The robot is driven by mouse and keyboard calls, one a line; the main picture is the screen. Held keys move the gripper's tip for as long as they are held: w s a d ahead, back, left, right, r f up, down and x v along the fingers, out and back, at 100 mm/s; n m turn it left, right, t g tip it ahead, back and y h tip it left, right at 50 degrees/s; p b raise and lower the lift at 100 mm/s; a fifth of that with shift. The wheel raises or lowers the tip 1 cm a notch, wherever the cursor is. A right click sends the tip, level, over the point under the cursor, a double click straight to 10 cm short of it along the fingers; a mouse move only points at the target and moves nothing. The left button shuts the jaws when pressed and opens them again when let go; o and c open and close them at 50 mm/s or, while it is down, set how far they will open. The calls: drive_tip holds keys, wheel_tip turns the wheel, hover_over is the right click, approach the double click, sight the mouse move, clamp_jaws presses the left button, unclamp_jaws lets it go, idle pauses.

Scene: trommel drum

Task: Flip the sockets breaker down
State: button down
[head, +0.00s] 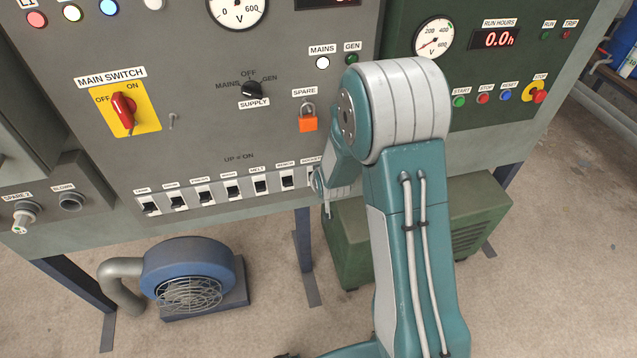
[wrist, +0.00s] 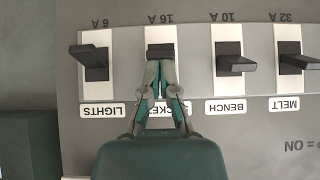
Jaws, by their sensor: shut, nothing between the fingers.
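The wrist view is upside down against the panel labels. The sockets breaker (wrist: 160,48) is a black breaker in a white slot, marked 16 A, between the lights breaker (wrist: 95,72) and the bench breaker (wrist: 233,62). My gripper (wrist: 160,66) is shut with nothing between its fingers. Its fingertips are over the sockets slot, close to or touching the lever. They cover part of the slot and the SOCKETS label, so the lever's position is hard to tell. In the head view my arm mostly hides my gripper and the right end of the breaker row.
The melt breaker (wrist: 290,62) is beyond the bench breaker. The panel reads "UP = ON". Above the row are a padlocked spare (head: 307,121), the supply knob (head: 252,90) and the red main switch (head: 123,109). A blue blower (head: 190,270) stands on the floor below.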

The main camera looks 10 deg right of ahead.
drive_tip(key=shift+s+f, duration=0.3)
drive_tip(key=shift+f, duration=0.35)
drive_tip(key=shift+w, duration=0.1)
drive_tip(key=shift+w+r, duration=0.4)
drive_tip(key=shift+w, duration=0.2)
drive_tip(key=shift+r, duration=0.1)
